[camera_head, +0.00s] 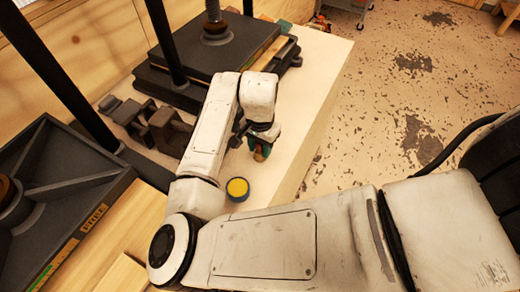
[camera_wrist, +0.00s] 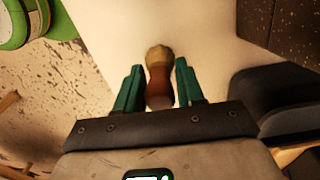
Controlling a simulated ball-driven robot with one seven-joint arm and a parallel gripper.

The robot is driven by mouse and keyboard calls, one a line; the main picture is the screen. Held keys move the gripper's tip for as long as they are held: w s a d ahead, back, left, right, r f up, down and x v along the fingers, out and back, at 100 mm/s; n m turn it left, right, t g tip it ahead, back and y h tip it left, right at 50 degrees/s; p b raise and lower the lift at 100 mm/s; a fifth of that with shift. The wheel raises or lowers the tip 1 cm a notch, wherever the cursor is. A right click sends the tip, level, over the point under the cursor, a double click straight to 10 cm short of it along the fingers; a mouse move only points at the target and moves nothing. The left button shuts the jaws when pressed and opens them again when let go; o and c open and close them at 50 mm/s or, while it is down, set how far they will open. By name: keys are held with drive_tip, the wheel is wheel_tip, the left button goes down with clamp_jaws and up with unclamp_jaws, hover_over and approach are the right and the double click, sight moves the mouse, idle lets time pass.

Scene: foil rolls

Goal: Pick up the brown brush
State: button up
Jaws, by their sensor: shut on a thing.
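The brown brush (camera_wrist: 158,82) shows in the wrist view between the two green fingers of my gripper (camera_wrist: 160,74). It has a reddish-brown body and a lighter tan rounded end that points away from the palm. I cannot tell whether the brush touches the table.
A yellow-topped round container (camera_head: 237,188) stands on the table close to my gripper. Dark metal pieces (camera_head: 168,130) and a dark press base (camera_head: 215,50) lie to the left and behind. A green and white round object (camera_wrist: 14,26) shows in the wrist view. The tabletop's right strip (camera_head: 312,95) is clear.

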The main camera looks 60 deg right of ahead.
drive_tip(key=shift+c, duration=0.8)
drive_tip(key=shift+r, duration=0.1)
drive_tip(key=shift+r, duration=0.65)
drive_tip(key=s+a+r+b, duration=0.2)
drive_tip(key=s+a+r, duration=0.1)
drive_tip(key=s+r, duration=0.8)
drive_tip(key=s, duration=0.2)
drive_tip(key=shift+s+a+r, duration=0.2)
drive_tip(key=shift+s+r, duration=0.05)
drive_tip(key=shift+s, duration=0.05)
idle(0.8)
